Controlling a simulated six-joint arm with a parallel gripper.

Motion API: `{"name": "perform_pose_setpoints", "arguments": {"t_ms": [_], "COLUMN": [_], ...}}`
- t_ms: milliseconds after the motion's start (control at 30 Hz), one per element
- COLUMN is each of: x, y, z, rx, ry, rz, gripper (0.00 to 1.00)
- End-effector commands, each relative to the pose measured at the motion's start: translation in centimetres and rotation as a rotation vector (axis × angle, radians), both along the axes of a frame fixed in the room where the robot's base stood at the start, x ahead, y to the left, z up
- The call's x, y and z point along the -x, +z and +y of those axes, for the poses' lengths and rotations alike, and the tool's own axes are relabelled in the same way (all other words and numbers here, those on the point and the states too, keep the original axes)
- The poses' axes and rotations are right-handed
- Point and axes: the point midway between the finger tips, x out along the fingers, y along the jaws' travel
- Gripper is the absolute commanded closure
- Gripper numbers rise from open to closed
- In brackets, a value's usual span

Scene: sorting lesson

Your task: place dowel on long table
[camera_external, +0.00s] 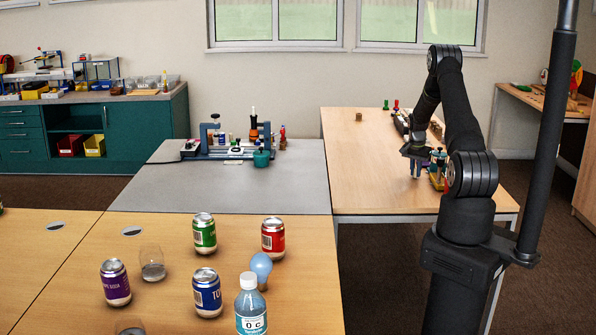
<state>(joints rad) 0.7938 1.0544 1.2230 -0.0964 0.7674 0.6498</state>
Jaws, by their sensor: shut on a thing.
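My gripper (416,169) is at the right, above the near right part of the right wooden table (365,165). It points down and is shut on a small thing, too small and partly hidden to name. Purple-blue and white show at the fingertips. Gap to the tabletop cannot be told. A small brown cylinder (358,117) stands alone at the far left of this table; I cannot tell if it is a dowel. Another wooden table (60,270) runs across the lower left. Which one is the long table does not show.
Colourful items (437,170) stand close beside my gripper, with a tray of parts (402,122) behind. The grey table (225,190) carries a machine (235,145). Cans (207,291), a bottle (251,306) and glasses crowd the front table. The right table's left half is mostly clear.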

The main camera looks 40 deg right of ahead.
Motion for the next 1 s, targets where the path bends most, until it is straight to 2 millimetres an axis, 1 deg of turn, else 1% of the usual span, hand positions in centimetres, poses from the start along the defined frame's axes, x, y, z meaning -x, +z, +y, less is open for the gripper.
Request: {"name": "perform_pose_setpoints", "arguments": {"t_ms": [200, 333, 367, 400, 433, 467, 767, 867, 1000], "x": [0.0, 0.0, 0.0, 0.0, 0.0, 0.0, -0.1, -0.1, 0.0], "y": [0.0, -0.3, -0.3, -0.3, -0.3, -0.3, 0.0, 0.8, 3.1], "z": [0.0, 0.0, 0.0, 0.0, 0.0, 0.0, 0.0, 0.0, 0.3], "rx": [0.001, 0.001, 0.001, 0.001, 0.001, 0.001, 0.002, 0.003, 0.003], "ry": [0.0, 0.0, 0.0, 0.0, 0.0, 0.0, -0.001, -0.001, -0.001], "rz": [-0.001, 0.0, -0.001, -0.001, -0.001, -0.001, -0.001, -0.003, -0.004], "gripper": [1.0, 1.0, 0.8, 0.72, 0.66, 0.64, 0.64, 0.64, 0.64]}}
